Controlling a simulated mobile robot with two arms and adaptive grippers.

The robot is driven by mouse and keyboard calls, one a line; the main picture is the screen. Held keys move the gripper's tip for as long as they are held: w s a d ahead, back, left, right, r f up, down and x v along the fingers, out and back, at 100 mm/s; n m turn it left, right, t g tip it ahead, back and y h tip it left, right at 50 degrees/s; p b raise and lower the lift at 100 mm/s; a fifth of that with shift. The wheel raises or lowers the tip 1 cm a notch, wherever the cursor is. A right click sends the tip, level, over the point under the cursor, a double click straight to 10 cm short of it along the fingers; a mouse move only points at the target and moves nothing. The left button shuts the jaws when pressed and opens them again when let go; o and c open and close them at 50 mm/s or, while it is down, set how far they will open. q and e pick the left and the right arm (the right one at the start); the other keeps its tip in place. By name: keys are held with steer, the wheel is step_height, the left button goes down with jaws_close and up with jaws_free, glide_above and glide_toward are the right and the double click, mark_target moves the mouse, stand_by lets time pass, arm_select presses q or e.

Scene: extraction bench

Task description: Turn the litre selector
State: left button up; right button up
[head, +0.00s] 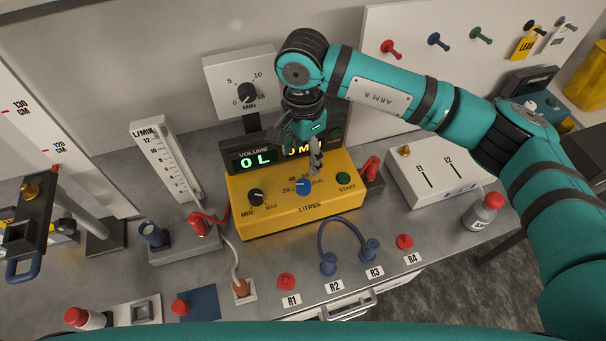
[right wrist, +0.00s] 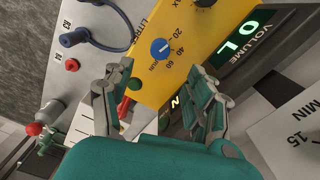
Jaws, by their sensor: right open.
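The litre selector (head: 303,187) is a small blue knob on the yellow box (head: 275,215), with a 20-40-60 scale around it. Its white mark points toward 20. In the right wrist view the blue selector (right wrist: 160,48) lies ahead, between the fingers' directions. My right gripper (head: 316,162) is open and empty, pointing down above the back of the box, just behind the selector. In the right wrist view its two fingers (right wrist: 162,85) stand apart and do not touch the knob. My left gripper is not in view.
A green START button (head: 343,179) sits right of the selector, and a black MIN/MAX knob (head: 256,197) left of it. The display (head: 255,160) behind reads 0 L; my arm partly hides its other readout. A blue hose (head: 345,225) arches in front of the box.

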mark_target(303, 184)
step_height(303, 184, down, 9)
steer(key=p, duration=0.3)
steer(key=shift+f, duration=0.75)
steer(key=c, duration=1.1)
